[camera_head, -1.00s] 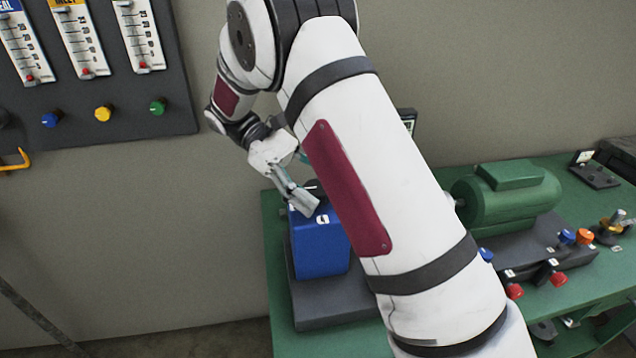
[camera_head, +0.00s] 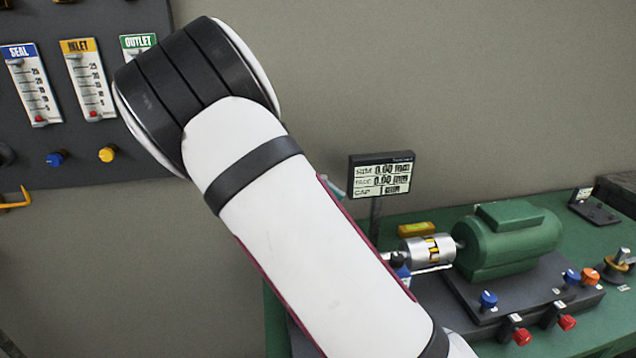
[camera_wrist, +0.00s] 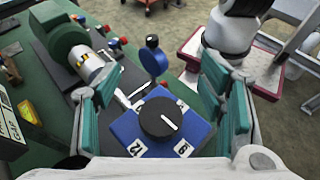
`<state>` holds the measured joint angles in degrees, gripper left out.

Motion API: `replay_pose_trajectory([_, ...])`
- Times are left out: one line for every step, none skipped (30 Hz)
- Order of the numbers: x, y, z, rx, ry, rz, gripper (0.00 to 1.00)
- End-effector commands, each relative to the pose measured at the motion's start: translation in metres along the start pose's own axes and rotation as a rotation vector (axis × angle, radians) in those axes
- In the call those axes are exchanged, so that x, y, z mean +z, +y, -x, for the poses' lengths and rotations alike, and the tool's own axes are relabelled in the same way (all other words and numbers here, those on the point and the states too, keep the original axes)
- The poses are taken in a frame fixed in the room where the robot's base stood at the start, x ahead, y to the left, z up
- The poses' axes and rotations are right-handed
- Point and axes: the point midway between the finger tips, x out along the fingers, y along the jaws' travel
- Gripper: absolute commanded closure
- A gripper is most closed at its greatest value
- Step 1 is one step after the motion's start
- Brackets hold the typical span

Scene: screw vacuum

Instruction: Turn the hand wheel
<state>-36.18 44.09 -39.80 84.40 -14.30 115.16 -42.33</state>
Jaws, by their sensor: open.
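In the wrist view a round black knob (camera_wrist: 160,117) with a white pointer line sits on top of a blue box (camera_wrist: 125,130). Number labels, 12 and 9 among them, surround it. My gripper (camera_wrist: 158,92) is open, with one teal-padded finger on each side of the knob. The knob appears between the fingers, with clear gaps; I cannot tell how far below them it lies. A small blue round handle (camera_wrist: 152,41) on a stem stands beyond the box. In the head view my arm hides the box, the knob and nearly all of my gripper.
A green motor (camera_head: 508,240) with a silver coupling (camera_head: 430,250) stands on the green bench (camera_head: 470,345). A display (camera_head: 381,175) rises behind. Red knobs (camera_head: 567,322) line the bench front. A gauge panel (camera_head: 95,110) hangs on the wall at left.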

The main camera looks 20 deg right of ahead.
Motion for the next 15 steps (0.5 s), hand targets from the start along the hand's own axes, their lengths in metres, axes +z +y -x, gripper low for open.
replay_pose_trajectory([0.003,-0.001,0.002,0.003,0.0,-0.003,0.36])
replay_pose_trajectory([0.004,-0.001,0.002,0.003,0.0,-0.003,0.36])
replay_pose_trajectory([0.006,-0.002,0.004,0.005,0.001,-0.004,0.36])
replay_pose_trajectory([0.008,-0.002,0.004,0.006,0.003,-0.004,0.36])
replay_pose_trajectory([0.011,-0.002,0.005,0.007,0.004,-0.005,0.36])
replay_pose_trajectory([0.012,-0.002,0.006,0.006,0.004,-0.005,0.36])
replay_pose_trajectory([0.013,-0.001,0.005,0.003,0.001,-0.005,0.36])
replay_pose_trajectory([0.013,-0.001,0.006,0.001,-0.001,-0.004,0.36])
replay_pose_trajectory([0.015,0.0,0.006,-0.001,-0.002,-0.003,0.36])
replay_pose_trajectory([0.016,0.001,0.006,-0.002,-0.003,-0.004,0.36])
replay_pose_trajectory([0.017,0.001,0.007,-0.003,-0.004,-0.003,0.36])
replay_pose_trajectory([0.019,0.001,0.007,-0.004,-0.003,-0.002,0.36])
replay_pose_trajectory([0.02,0.001,0.008,-0.004,-0.003,-0.003,0.36])
replay_pose_trajectory([0.021,0.001,0.008,-0.004,-0.004,-0.003,0.36])
replay_pose_trajectory([0.023,0.001,0.009,-0.003,-0.003,-0.003,0.36])
